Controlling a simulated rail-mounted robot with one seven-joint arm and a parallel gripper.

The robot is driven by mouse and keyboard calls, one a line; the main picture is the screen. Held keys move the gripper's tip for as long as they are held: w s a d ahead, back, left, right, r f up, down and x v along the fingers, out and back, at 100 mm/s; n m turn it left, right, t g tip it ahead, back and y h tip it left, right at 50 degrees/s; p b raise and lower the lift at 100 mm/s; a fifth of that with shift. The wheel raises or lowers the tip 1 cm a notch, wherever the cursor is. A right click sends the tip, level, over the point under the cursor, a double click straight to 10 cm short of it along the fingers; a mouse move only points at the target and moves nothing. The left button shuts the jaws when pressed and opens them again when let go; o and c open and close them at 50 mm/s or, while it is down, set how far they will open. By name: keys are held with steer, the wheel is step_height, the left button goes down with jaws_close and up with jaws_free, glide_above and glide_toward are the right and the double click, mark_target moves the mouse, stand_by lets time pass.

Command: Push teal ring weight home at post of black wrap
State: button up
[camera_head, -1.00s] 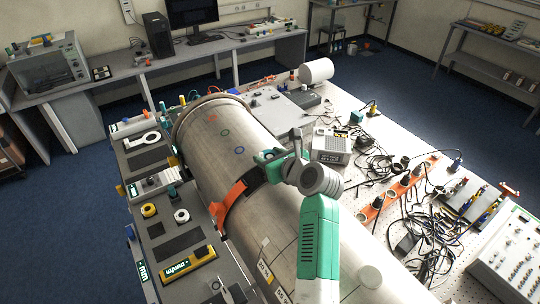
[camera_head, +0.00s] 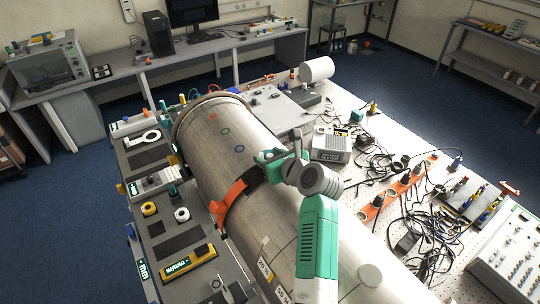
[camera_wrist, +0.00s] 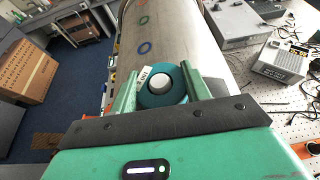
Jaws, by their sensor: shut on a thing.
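The teal ring weight (camera_wrist: 150,98) sits between the two fingers of my gripper (camera_wrist: 160,86) in the wrist view, with a white tag beside it. A pale round post end (camera_wrist: 160,84) shows in the ring's hole, so the ring is around the post; how deep it sits cannot be told from above. My gripper (camera_head: 268,157) is shut on the ring, at the upper side of the pipe. The black wrap (camera_head: 252,176) shows as a dark band on the pipe below the gripper. In the head view the ring cannot be told from the green gripper.
The large grey pipe (camera_head: 215,135) lies along the table, with an orange strap (camera_head: 234,196) beside the black wrap. A grey side tray (camera_head: 160,228) holds a yellow ring (camera_head: 149,208) and a white ring (camera_head: 182,214). Cables and boxes crowd the perforated table at the right.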

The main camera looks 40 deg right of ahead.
steer(key=shift+f, duration=0.55)
steer(key=o, duration=1.2)
steer(key=shift+s, duration=0.1)
steer(key=b+v, duration=0.1)
steer(key=v, duration=0.6)
steer(key=shift+s, duration=0.3)
